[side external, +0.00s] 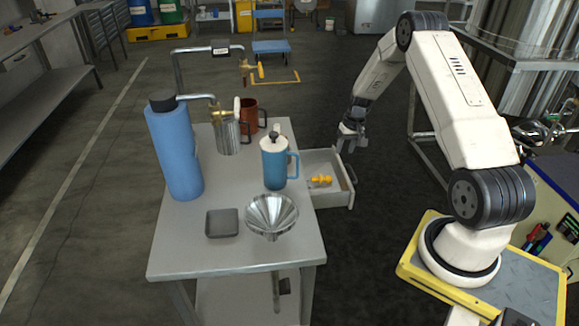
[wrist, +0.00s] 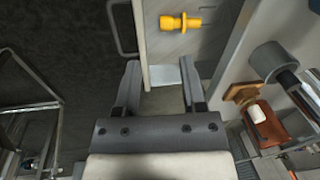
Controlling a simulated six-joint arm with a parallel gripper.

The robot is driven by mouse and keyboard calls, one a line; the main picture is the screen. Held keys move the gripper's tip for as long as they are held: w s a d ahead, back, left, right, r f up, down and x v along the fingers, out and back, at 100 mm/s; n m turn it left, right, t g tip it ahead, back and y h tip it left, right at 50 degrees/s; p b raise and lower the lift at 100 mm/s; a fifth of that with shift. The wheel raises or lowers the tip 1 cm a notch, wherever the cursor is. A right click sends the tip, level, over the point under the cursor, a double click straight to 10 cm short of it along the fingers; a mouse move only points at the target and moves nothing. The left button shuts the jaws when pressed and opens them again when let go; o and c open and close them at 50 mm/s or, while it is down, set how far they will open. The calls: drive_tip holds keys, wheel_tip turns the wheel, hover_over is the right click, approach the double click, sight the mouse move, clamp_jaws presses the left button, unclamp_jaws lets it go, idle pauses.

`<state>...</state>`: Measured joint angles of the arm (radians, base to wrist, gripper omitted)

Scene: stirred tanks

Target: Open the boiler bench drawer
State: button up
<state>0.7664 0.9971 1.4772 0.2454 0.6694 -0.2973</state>
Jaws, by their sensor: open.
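The boiler bench drawer (side external: 333,203) stands pulled out from the right side of the grey bench (side external: 180,240). An orange-yellow fitting (side external: 320,181) lies inside it; it also shows in the wrist view (wrist: 180,22). The drawer's handle (side external: 351,173) is on its outer front face and appears as a dark bar in the wrist view (wrist: 121,28). My gripper (side external: 352,143) is open and empty near the far outer corner of the drawer, apart from the handle. In the wrist view its fingers (wrist: 160,88) appear on either side of the drawer's end.
On the bench top are a blue cylinder (side external: 173,150), a steel pitcher (side external: 228,136), a brown mug (side external: 249,115), a blue lidded jug (side external: 273,165), a funnel (side external: 271,213) and a grey dish (side external: 222,223). The floor right of the drawer is clear.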

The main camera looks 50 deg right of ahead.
drive_tip(key=m, duration=0.1)
approach(354, 175)
drive_tip(key=shift+d+f, duration=0.35)
drive_tip(key=shift+w+a+f, duration=0.15)
drive_tip(key=shift+a+f, duration=0.05)
drive_tip(key=shift+f, duration=1.05)
drive_tip(key=shift+w+a+f, duration=0.2)
drive_tip(key=shift+f, duration=1.05)
drive_tip(key=shift+w+a+f, duration=0.15)
drive_tip(key=shift+f, duration=1.15)
clamp_jaws()
